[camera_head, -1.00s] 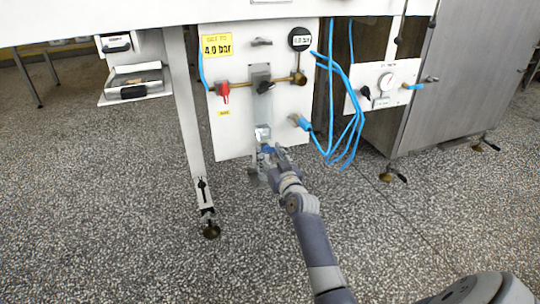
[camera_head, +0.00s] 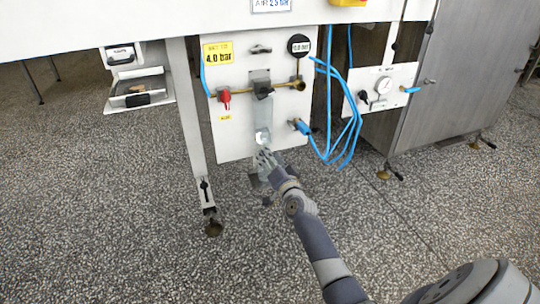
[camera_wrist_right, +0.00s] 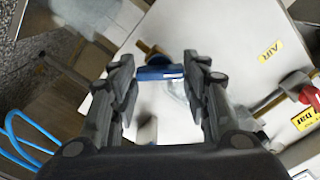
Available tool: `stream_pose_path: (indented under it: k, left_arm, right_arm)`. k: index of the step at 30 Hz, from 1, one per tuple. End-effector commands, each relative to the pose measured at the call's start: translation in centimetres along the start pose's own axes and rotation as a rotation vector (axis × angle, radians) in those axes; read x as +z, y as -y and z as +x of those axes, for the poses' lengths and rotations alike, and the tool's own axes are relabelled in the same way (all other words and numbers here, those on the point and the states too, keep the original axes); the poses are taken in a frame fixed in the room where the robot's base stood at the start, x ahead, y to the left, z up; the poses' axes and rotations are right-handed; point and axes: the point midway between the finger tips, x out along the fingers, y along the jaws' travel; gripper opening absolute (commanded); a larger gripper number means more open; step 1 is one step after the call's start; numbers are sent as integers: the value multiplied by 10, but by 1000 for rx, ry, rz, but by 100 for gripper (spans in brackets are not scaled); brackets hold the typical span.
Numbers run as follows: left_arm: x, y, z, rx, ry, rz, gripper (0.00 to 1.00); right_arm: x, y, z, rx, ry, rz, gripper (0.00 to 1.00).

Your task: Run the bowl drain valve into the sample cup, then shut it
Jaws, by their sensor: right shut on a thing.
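My right gripper (camera_head: 267,160) reaches in from the lower right, just below the clear bowl (camera_head: 263,138) on the white panel. In the right wrist view its two fingers close on the ends of a blue bar (camera_wrist_right: 160,72) with a small white mark, which I take for the drain valve's handle. In the head view the fingers hide this handle. How far it is turned, and whether anything runs from it, cannot be seen. Below the gripper is a small grey holder (camera_head: 254,181); I cannot make out the sample cup there. My left gripper is not in view.
The panel (camera_head: 235,145) carries a red valve handle (camera_head: 225,97), a brass pipe and a dark gauge (camera_head: 299,45). Blue hoses (camera_head: 350,135) hang at its right. A machine leg (camera_head: 194,130) stands left. The speckled floor in front is clear.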

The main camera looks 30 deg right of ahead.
Motion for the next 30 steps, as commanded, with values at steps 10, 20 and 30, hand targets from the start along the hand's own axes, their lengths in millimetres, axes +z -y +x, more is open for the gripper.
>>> stream_pose_path:
  k: [10,20,30]
  left_arm:
    - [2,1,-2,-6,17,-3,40]
    - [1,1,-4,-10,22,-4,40]
    - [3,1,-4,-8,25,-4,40]
  right_arm:
    - [-2,0,0,0,-3,280,19]
    - [-2,-1,0,-1,-4,427,19]
    - [-2,-1,0,0,-4,461,19]
